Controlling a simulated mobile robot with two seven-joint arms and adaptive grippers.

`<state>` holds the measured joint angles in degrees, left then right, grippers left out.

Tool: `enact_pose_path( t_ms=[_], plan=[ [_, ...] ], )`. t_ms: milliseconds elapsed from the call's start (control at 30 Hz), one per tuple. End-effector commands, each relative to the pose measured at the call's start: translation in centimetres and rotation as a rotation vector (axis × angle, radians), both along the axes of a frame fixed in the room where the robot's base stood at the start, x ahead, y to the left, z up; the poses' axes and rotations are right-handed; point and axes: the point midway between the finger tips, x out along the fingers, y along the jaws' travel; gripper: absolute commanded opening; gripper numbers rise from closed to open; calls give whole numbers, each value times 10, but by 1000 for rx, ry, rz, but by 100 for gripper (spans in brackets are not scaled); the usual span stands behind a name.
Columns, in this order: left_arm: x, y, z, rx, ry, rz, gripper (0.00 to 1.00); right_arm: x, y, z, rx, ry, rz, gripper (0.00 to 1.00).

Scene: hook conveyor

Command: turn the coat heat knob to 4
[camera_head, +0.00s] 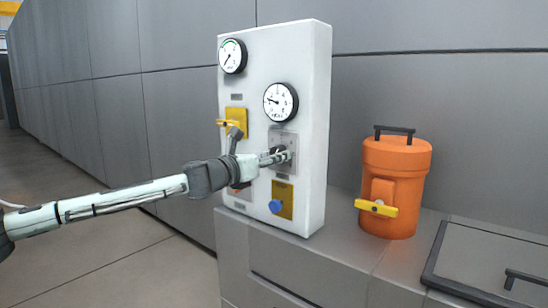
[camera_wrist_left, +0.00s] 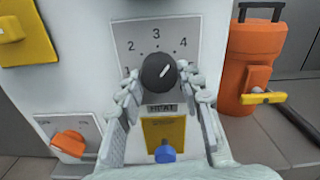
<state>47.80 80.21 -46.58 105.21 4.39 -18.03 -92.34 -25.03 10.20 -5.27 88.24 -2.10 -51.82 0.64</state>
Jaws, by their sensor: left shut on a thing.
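The black round heat knob (camera_wrist_left: 159,73) sits on a grey dial plate (camera_wrist_left: 122,35) above a HEAT label, with the numbers 2, 3 and 4 readable around it. Its white mark points up and right, about toward the 4. My left gripper (camera_wrist_left: 158,76) is shut on the knob, one finger on each side. In the head view, my left gripper (camera_head: 280,156) reaches the white panel (camera_head: 313,130) from the left and partly hides the knob. My right gripper is not in view.
Above are two round gauges (camera_head: 232,56) (camera_head: 280,101). A yellow switch (camera_head: 236,122) is up left, a blue knob (camera_head: 276,206) below and an orange knob (camera_wrist_left: 69,143) at lower left. An orange canister (camera_head: 396,185) with a yellow tap stands right on the grey counter.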

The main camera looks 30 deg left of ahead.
Motion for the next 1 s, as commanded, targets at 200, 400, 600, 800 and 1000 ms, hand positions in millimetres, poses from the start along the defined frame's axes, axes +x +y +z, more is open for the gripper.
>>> enact_pose_path(
  t_ms=[200, 400, 600, 800, 1000],
  plan=[
    [0, 1, 1, 98, -9, 0, 7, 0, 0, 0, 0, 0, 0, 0],
    [0, 1, 1, 138, -12, 0, 7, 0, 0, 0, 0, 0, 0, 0],
    [0, 1, 1, 149, -13, 0, 7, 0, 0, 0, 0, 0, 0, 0],
    [0, 1, 1, 148, -13, 1, 7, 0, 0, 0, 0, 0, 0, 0],
    [0, 1, 1, 147, -13, 0, 54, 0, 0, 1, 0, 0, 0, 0]
  ],
)
